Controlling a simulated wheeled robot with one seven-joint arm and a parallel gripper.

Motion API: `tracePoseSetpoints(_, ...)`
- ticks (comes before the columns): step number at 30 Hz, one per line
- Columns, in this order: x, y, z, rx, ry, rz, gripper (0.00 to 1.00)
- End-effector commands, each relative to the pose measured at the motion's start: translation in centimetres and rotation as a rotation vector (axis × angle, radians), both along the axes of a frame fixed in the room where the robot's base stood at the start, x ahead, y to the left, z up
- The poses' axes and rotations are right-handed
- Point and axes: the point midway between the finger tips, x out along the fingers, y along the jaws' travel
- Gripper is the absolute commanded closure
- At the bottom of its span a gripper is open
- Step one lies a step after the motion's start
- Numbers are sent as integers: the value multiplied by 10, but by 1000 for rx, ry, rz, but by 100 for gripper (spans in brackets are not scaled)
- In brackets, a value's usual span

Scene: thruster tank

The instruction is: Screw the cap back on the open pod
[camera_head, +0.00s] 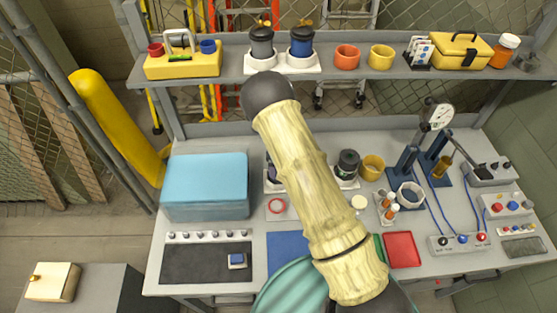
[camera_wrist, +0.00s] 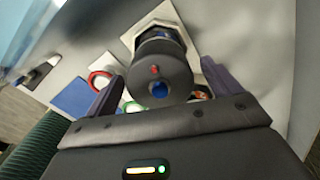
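In the wrist view, a dark round pod (camera_wrist: 150,62) with a red dot and a blue dot on its near end lies between the fingers of my gripper (camera_wrist: 161,68). The fingers are spread, and background shows between them and its sides. A white angular base (camera_wrist: 172,12) is behind it. I cannot tell whether the dotted end is a separate cap. In the head view, a dark-topped pod (camera_head: 348,164) stands on a white base on the bench. My arm hides my gripper there. A loose cap is not clearly seen.
A red tray (camera_head: 401,250) is at the front. A mustard cup (camera_head: 372,168) and a gauge stand (camera_head: 436,118) are at right. The shelf (camera_head: 225,75) holds two more pods.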

Motion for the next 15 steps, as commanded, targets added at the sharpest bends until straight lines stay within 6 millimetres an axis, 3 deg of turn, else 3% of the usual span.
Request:
tracePoseSetpoints(8,0,0,4,1,-1,1,10)
tracePoseSetpoints(15,1,1,34,1,-5,1,10)
